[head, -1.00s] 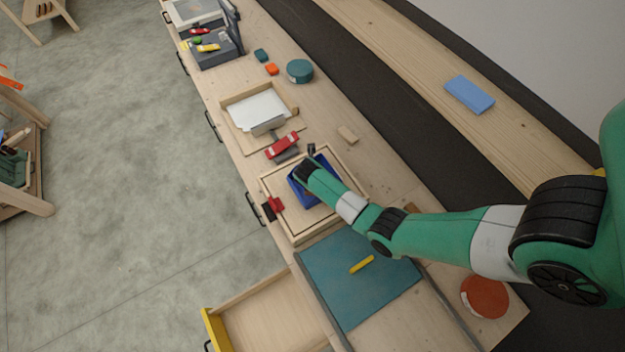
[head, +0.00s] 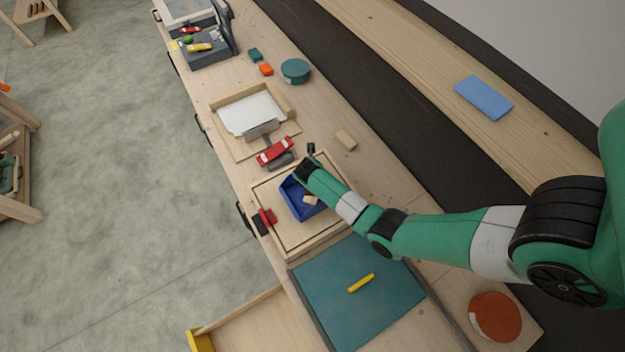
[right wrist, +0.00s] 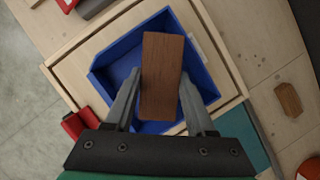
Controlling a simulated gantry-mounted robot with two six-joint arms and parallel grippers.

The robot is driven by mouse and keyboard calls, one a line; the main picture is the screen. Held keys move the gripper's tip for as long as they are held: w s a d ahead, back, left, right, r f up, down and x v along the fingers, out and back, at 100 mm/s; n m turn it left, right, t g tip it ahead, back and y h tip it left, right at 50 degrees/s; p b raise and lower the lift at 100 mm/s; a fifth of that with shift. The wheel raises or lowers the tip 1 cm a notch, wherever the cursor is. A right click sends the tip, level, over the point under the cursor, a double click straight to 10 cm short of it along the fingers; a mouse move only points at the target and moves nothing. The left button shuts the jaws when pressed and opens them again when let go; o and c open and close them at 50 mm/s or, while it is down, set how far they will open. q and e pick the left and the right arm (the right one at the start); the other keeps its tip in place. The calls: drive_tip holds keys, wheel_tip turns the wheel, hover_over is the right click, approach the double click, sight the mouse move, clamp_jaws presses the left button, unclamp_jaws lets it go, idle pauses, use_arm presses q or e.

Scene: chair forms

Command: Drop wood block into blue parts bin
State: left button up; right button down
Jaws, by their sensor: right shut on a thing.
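The blue parts bin (head: 296,206) sits inside a shallow wooden tray on the bench; it also shows in the right wrist view (right wrist: 112,65). My right gripper (right wrist: 160,88) is shut on the brown wood block (right wrist: 161,72), with one finger on each side. The block is over the bin opening and covers part of its floor. I cannot tell how high it is above the floor. My left gripper is not in view.
The wooden tray (head: 300,246) surrounds the bin. A red and black clamp (head: 264,220) lies at its left rim. A red tool (head: 274,151) and a tan block (head: 345,139) lie beyond it. A teal mat (head: 340,305) with a yellow stick (head: 361,283) is nearer.

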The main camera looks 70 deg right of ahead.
drive_tip(key=shift+f, duration=0.55)
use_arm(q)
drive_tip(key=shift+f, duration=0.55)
use_arm(e)
drive_tip(key=shift+r, duration=0.1)
drive_tip(key=shift+c, duration=0.8)
unclamp_jaws()
use_arm(q)
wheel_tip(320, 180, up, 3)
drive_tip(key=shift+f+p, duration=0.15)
drive_tip(key=shift+p, duration=1.05)
use_arm(e)
drive_tip(key=v, duration=1.1)
drive_tip(key=shift+a+r, duration=0.15)
drive_tip(key=shift+r, duration=0.1)
